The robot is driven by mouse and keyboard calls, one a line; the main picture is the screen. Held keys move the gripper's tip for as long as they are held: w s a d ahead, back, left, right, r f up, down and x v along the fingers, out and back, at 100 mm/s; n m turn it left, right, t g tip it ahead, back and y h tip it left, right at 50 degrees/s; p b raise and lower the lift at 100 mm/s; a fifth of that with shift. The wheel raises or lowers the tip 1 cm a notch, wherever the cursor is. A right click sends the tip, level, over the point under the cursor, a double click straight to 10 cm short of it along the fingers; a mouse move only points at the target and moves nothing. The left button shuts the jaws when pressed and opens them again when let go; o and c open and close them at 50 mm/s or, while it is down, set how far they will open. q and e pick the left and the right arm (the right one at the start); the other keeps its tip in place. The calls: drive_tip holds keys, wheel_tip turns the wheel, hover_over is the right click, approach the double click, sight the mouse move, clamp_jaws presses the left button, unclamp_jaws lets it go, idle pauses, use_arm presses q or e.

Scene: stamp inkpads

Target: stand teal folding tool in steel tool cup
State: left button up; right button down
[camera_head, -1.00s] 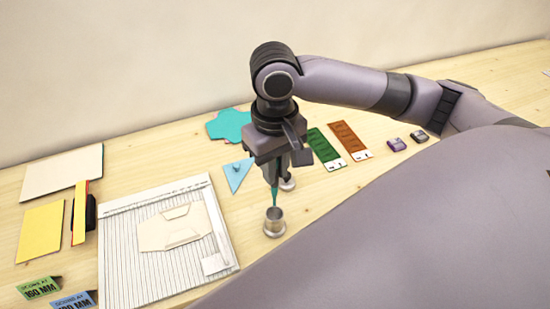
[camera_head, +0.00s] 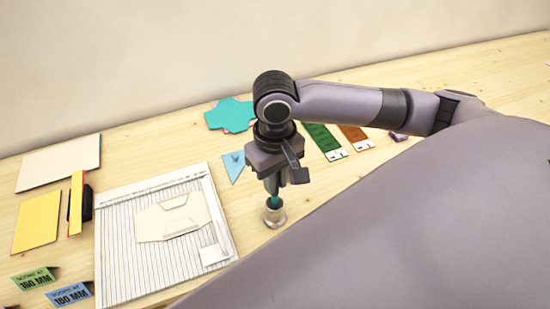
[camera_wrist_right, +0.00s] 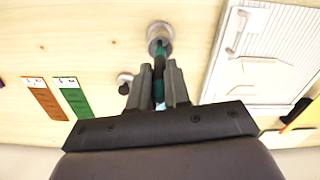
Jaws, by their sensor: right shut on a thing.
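The teal folding tool (camera_head: 273,200) is upright in my right gripper (camera_head: 272,188), which is shut on it. Its lower end is at the mouth of the steel tool cup (camera_head: 275,219) and appears to be inside it. In the right wrist view, the tool (camera_wrist_right: 159,66) runs between the fingers (camera_wrist_right: 158,85) to the steel cup (camera_wrist_right: 159,34), overlapping the cup's opening. How deep the tip sits cannot be told. My left gripper is not in view.
The scoring board (camera_head: 112,240) with a cream folded piece (camera_head: 170,218) lies left of the cup. Green (camera_head: 325,140) and orange-brown (camera_head: 354,137) strips lie behind right. A small knobbed object (camera_wrist_right: 124,80) stands near the cup in the right wrist view. Bare wood surrounds the cup.

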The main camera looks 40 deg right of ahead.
drive_tip(key=shift+f, duration=0.15)
drive_tip(key=c, duration=1)
unclamp_jaws()
drive_tip(key=shift+r+p, duration=0.4)
drive_tip(key=shift+r, duration=3.2)
